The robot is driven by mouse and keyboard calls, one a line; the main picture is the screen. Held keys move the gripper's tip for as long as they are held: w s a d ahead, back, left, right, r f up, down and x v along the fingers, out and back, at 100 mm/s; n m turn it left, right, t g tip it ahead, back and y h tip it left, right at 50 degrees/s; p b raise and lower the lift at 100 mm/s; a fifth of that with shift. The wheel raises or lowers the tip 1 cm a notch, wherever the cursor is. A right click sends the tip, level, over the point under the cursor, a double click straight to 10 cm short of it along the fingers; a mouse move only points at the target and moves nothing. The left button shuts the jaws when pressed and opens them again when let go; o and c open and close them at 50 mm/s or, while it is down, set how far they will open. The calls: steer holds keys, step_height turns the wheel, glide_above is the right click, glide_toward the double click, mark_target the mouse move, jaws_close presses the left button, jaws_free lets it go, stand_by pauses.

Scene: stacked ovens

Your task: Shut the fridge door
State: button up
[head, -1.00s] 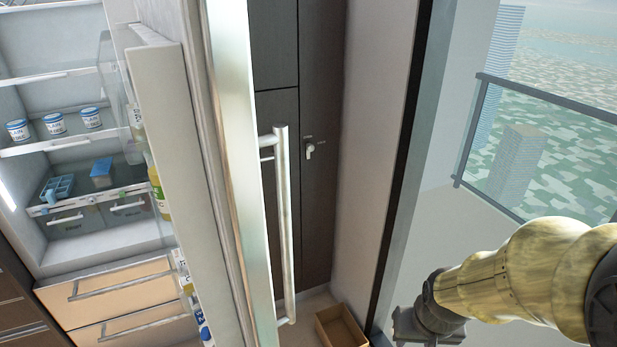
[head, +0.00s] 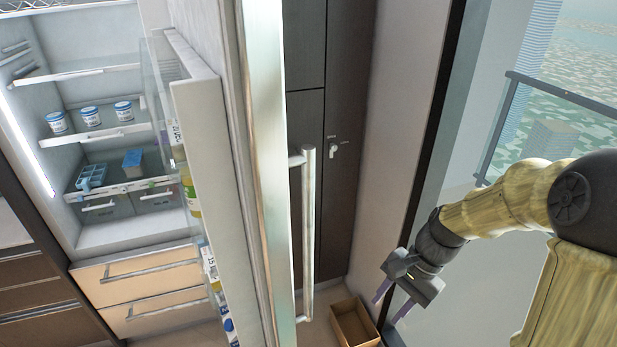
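The fridge door (head: 262,180) stands wide open in the middle of the head view, seen nearly edge-on. Its long vertical metal handle (head: 307,235) is on the right face. The open fridge (head: 100,75) is at the left, with its lit shelves showing. Bottles and jars sit in the racks on the door's inner side. My gripper (head: 393,300) is at the lower right, to the right of the handle and apart from it. Its two purple fingers are spread with nothing between them.
Small tubs (head: 90,116) and blue trays (head: 92,177) stand on the fridge shelves. Two drawers (head: 150,285) are below. An open box (head: 355,323) lies on the floor right of the door. A dark cabinet (head: 345,190), a wall and a glass pane are behind and right of the handle.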

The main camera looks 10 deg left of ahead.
mark_target(309, 199)
steer(key=w+a+r+m+g+y+p, duration=0.1)
steer(key=w+r+y, duration=0.4)
steer(key=r, duration=0.6)
steer(key=w+a+r+m+g+y+p, duration=0.1)
steer(key=w+r+m+g+y+p, duration=0.3)
steer(key=r, duration=0.7)
steer(key=shift+w+r+g+y+p, duration=0.35)
steer(key=shift+w+y+p, duration=0.25)
steer(key=shift+y+p, duration=0.45)
steer(key=shift+s+a, duration=0.1)
steer(key=shift+a, duration=0.05)
steer(key=p+x, duration=0.2)
steer(key=x, duration=0.6)
steer(key=p+x, duration=0.3)
steer(key=x, duration=0.6)
steer(key=shift+a+r+p, duration=0.2)
steer(key=shift+r+p, duration=0.05)
steer(key=shift+p, duration=0.1)
jaws_close()
